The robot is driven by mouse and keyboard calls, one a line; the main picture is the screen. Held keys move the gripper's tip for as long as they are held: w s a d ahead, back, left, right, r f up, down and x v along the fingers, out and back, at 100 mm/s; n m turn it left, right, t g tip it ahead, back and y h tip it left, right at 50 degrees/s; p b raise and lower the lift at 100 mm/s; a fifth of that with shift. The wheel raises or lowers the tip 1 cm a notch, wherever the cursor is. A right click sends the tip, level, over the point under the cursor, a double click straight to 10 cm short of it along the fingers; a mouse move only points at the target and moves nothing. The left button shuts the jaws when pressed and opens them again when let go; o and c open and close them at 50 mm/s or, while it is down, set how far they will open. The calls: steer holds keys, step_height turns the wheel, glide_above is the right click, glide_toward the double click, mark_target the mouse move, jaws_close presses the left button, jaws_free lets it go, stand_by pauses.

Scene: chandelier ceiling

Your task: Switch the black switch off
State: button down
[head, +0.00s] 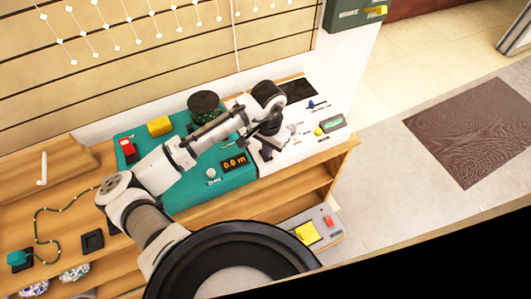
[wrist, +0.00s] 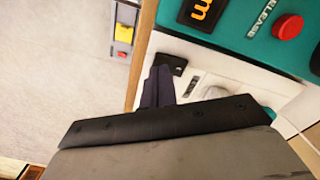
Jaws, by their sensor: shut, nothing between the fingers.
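A small black switch-like part (wrist: 176,62) sits on the white panel near its edge in the wrist view. My gripper (wrist: 158,76) is shut and empty, with its dark fingertips right beside this part and overlapping its near side; I cannot tell if they touch. Which way the part is set cannot be told. In the head view my gripper (head: 265,152) points down at the front left of the white panel (head: 322,137) and hides what lies under it. A separate black square (head: 92,241), maybe a switch, lies on the wooden shelf at lower left.
The teal panel (head: 190,192) left of the gripper carries an orange display (head: 234,162), a red switch (head: 128,148) and a yellow block (head: 159,126). A grey slotted part (wrist: 192,87) is beside the fingers. A grey box with a yellow button (head: 307,232) stands lower down. Floor is open at right.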

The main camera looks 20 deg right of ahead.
steer(key=shift+f+b, duration=0.6)
steer(key=shift+f, duration=0.35)
stand_by(1.0)
step_height(320, 180, up, 7)
steer(key=p, duration=0.6)
steer(key=shift+r, duration=0.1)
stand_by(0.5)
